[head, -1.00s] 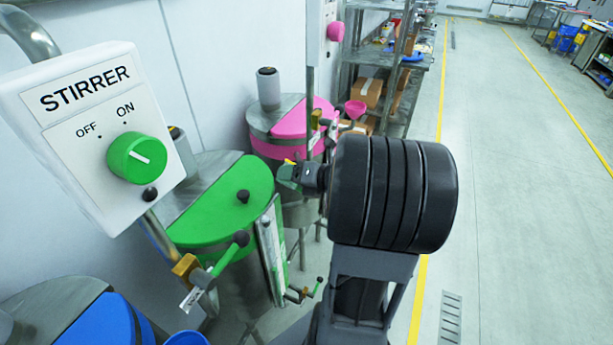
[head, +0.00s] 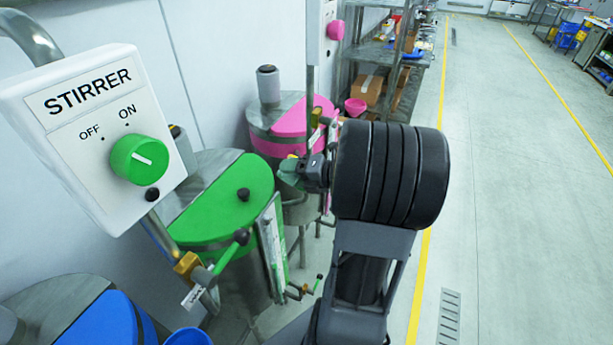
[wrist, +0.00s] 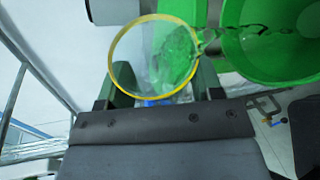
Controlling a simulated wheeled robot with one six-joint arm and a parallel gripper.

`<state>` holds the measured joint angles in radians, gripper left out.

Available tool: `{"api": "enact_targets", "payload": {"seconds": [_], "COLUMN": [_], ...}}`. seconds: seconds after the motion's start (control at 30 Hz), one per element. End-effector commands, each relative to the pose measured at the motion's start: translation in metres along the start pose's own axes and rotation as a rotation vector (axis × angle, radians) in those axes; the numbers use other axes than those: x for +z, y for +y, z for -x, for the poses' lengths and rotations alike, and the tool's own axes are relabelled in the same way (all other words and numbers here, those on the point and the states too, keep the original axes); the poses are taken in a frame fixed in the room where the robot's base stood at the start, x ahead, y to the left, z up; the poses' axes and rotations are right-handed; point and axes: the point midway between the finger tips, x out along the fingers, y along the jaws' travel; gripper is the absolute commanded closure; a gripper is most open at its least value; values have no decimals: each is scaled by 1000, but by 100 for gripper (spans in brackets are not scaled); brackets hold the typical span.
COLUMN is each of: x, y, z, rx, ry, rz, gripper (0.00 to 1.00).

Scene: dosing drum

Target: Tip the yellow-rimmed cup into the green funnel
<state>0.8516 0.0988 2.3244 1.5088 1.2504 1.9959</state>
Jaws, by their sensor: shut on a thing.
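In the wrist view my gripper (wrist: 163,84) is shut on the clear cup (wrist: 150,58), with a dark green finger on each side. The cup's yellow rim faces the camera and the cup is tilted. A clear stream runs from the cup's right side across into the green funnel (wrist: 285,62), at the upper right beside the cup. In the head view my gripper (head: 297,172) is beside the right edge of the green drum lid. Only a small yellow bit of the cup's rim (head: 291,157) shows there. I cannot make out the green funnel in the head view.
The green-lidded drum (head: 225,200) stands left of my gripper, with the stirrer box (head: 95,125) in front. A pink-lidded drum (head: 290,125) and pink funnel (head: 355,106) are behind. A blue lid (head: 100,325) is at lower left. Open floor (head: 510,200) lies right.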

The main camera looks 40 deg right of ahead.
Motion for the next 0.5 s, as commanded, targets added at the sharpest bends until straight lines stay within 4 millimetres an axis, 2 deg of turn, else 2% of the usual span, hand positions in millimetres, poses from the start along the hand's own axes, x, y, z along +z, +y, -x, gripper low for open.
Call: {"api": "enact_targets", "payload": {"seconds": [0.5], "x": [0], "y": [-3], "z": [0], "rx": [22], "ry": [9], "rz": [-53], "gripper": [64]}}
